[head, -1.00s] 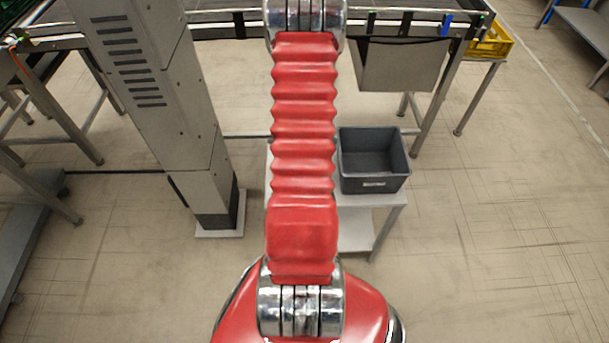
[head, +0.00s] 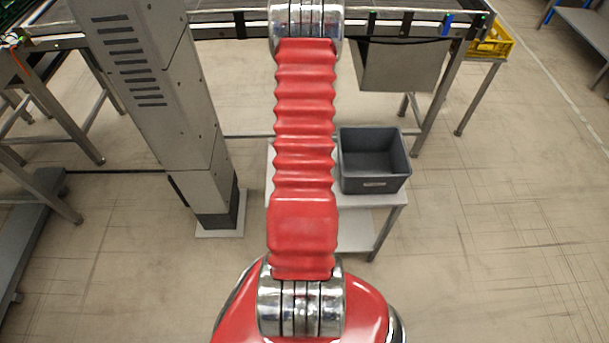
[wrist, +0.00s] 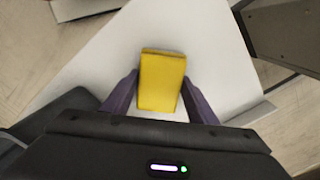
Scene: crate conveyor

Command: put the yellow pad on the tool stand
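The yellow pad (wrist: 161,82) is between the two purple fingers of my gripper (wrist: 161,76) in the wrist view. The fingertips appear to touch its two sides, so my gripper looks shut on it. The pad is over a white flat top (wrist: 225,75); I cannot tell whether it touches that surface. In the head view my arm hides the gripper and the pad. A low stand with a pale top (head: 385,199), partly behind my arm, looks like the tool stand.
A grey bin (head: 374,178) sits on the right of the low stand. A grey column (head: 160,100) rises to the left. The conveyor (head: 225,30) crosses the back, with a yellow crate (head: 492,43) at far right.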

